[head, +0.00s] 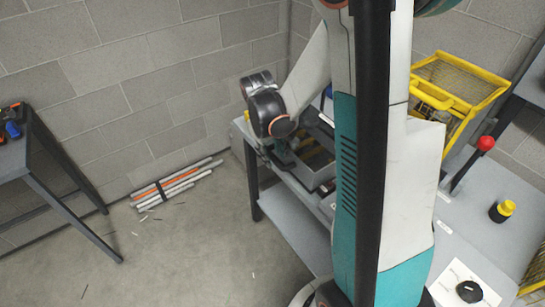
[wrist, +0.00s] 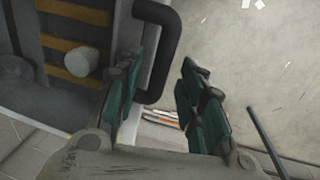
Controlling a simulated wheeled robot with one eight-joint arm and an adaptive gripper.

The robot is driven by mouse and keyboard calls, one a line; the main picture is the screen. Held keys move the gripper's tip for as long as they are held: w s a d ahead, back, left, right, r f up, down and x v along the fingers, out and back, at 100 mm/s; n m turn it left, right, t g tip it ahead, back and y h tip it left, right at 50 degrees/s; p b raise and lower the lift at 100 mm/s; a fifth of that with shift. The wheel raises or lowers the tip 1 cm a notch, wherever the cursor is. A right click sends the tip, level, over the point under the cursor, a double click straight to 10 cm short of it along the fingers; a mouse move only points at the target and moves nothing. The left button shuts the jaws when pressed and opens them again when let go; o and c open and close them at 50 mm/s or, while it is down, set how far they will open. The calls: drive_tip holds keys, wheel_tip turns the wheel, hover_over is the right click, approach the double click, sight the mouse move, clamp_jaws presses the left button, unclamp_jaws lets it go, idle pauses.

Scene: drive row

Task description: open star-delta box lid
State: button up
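The grey star-delta box (head: 326,182) sits on the bench in the head view, partly hidden by my arm. In the wrist view a dark grey box face (wrist: 58,100) with orange-yellow bars and a grey round knob (wrist: 79,63) fills the left side. A black D-shaped handle (wrist: 170,35) stands out from its right edge. My gripper (wrist: 168,60) is open, with its dark green fingers on either side of the handle's outer bar. I cannot tell whether they touch it. In the head view my gripper (head: 284,156) is small, beside the box. The lid's angle is unclear.
A grey bench (head: 290,215) carries the box. A yellow wire basket (head: 455,85), a red-knobbed lever (head: 486,143) and a black-and-yellow pot (head: 502,211) are at right. Bundled rods (head: 175,184) lie on the floor by the wall. Floor left of the bench is mostly clear.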

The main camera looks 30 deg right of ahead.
drive_tip(key=shift+d+f, duration=0.1)
drive_tip(key=shift+f, duration=0.25)
drive_tip(key=shift+c, duration=0.5)
clamp_jaws()
drive_tip(key=shift+r, duration=0.15)
